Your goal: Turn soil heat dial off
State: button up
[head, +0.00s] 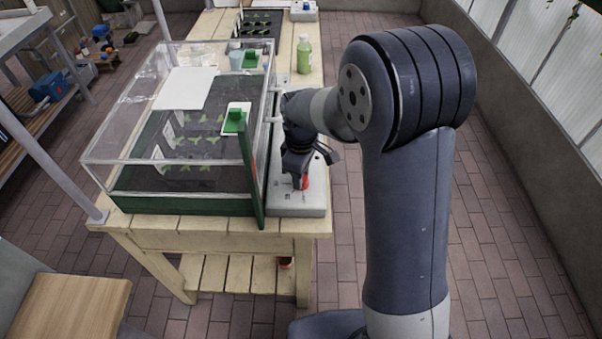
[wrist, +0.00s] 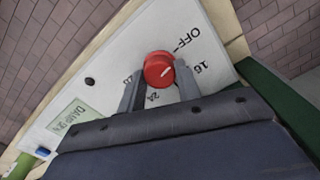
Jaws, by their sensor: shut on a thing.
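The soil heat dial is a round red knob (wrist: 158,70) with a white pointer line, on a pale control panel (wrist: 120,50) marked "OFF", "16" and other numbers. The pointer line slants toward the side where "OFF" and "16" are printed; its exact setting is hard to tell. My gripper (wrist: 160,85) has its two fingers on either side of the knob, shut on it. In the head view the red knob (head: 305,182) shows just below my gripper (head: 299,172), at the front of the panel (head: 296,204) on the bench's right edge.
A clear-walled propagator case (head: 180,205) with seedlings stands left of the panel on a wooden bench (head: 190,228). A green bottle (head: 304,56) stands farther back. A small display (wrist: 70,118) and a blue button (wrist: 42,152) are on the panel. Brick floor (head: 490,220) is open to the right.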

jog(key=o, duration=1)
jog(key=shift+c, duration=0.2)
jog(key=shift+r, duration=0.15)
notch_tip(320, 180, up, 11)
jog(key=shift+f, duration=0.2)
notch_tip(320, 180, down, 11)
jog(key=shift+r, duration=0.1)
dwell(0.4)
